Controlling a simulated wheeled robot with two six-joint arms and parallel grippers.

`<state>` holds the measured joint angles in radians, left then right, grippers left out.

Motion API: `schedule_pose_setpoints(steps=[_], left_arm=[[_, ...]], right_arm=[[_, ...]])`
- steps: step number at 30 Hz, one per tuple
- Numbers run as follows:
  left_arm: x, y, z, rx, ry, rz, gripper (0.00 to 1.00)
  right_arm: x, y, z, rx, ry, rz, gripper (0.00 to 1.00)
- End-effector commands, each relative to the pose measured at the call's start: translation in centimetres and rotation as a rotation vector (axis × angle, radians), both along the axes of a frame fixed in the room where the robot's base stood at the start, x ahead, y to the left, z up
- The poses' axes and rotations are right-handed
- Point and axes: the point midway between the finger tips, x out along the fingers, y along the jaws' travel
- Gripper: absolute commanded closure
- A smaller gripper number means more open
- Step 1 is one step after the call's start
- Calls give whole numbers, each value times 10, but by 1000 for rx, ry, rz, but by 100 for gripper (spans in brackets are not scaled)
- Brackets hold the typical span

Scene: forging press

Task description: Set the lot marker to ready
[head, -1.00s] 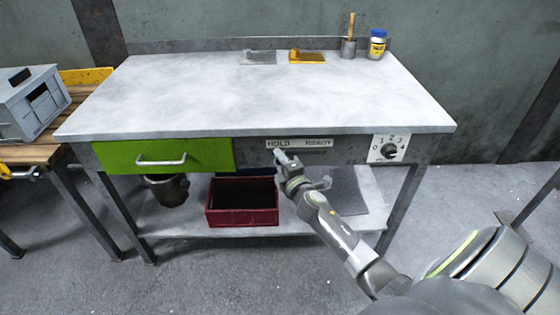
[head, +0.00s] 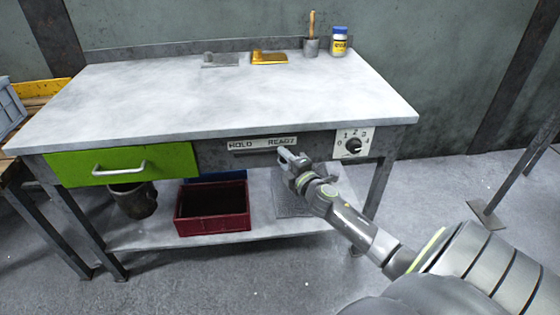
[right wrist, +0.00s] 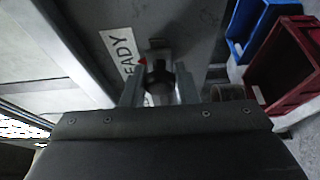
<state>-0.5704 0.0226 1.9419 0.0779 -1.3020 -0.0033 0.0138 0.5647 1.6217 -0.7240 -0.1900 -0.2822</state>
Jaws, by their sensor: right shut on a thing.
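The lot marker's label plate (head: 262,143) reads HOLD at the left and READY at the right, above a slot in the bench's front rail. My right gripper (head: 288,156) is at the READY end of the slot. In the right wrist view, its two fingers (right wrist: 158,92) are shut on a dark knob (right wrist: 157,75), the lot marker's slider. The end of the READY lettering (right wrist: 123,55) shows just beside the knob, with a small red mark. In the head view, the gripper hides the knob. My left gripper is not in view.
A green drawer (head: 122,165) is left of the marker, and a numbered dial (head: 353,145) is right of it. A dark red crate (head: 213,222) stands on the lower shelf. The bench top (head: 215,95) is mostly clear.

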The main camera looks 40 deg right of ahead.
Motion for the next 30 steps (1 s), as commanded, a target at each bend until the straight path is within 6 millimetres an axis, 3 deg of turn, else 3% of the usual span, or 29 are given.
schedule_pose_setpoints(steps=[7, 8, 12, 23, 30], left_arm=[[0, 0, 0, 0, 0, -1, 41], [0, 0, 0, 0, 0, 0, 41], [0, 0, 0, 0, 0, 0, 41], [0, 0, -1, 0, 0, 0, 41], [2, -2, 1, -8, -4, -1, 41]], right_arm=[[-1, -4, -2, -6, 8, -11, 100], [-1, -4, -2, -6, 8, -11, 71], [-1, -3, -2, -5, 7, -9, 54], [-5, -1, -2, -4, 5, -6, 54], [-41, 4, -4, -6, 7, -6, 54]])
